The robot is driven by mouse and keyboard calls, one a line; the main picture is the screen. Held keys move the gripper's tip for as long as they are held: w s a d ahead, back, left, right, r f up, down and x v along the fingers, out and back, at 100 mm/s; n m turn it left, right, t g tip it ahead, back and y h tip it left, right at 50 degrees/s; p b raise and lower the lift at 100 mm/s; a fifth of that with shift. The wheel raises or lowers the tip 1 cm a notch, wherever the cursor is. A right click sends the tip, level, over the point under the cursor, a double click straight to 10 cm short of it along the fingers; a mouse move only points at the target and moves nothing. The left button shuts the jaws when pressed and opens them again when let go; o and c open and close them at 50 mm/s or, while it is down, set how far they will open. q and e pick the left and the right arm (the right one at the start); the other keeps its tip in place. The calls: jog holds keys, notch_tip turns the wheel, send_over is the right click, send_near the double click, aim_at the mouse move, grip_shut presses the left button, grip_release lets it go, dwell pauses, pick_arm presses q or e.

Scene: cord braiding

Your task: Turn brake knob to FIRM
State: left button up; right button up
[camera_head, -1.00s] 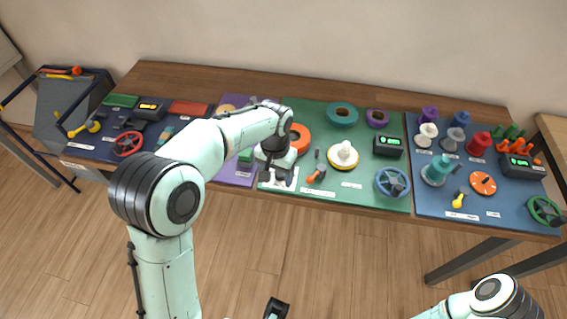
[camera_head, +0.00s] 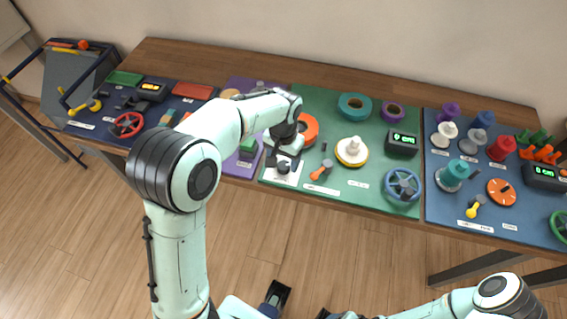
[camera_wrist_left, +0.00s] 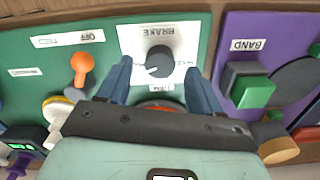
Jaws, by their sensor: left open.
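The brake knob (camera_wrist_left: 158,62) is a dark round knob on a white plate labelled BRAKE (camera_wrist_left: 160,30), on the green board. Its pale pointer mark faces the lower left in the left wrist view. The plate's smaller labels are partly covered or too small to read. The knob also shows in the head view (camera_head: 284,167). My left gripper (camera_wrist_left: 161,72) is open, its blue fingers on either side of the knob, with gaps visible. It also shows in the head view (camera_head: 280,154). My right arm is at the lower right; its gripper cannot be made out clearly.
An orange-knobbed lever (camera_wrist_left: 82,66) and a green block (camera_wrist_left: 250,88) on the purple board flank the brake plate. A white spool (camera_head: 352,150), a blue handwheel (camera_head: 402,186) and a display box (camera_head: 401,144) stand farther right.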

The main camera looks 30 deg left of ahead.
aim_at(284, 167)
pick_arm(q)
jog(key=shift+f, duration=1.2)
jog(key=c, duration=1.1)
jog(key=shift+o, duration=0.2)
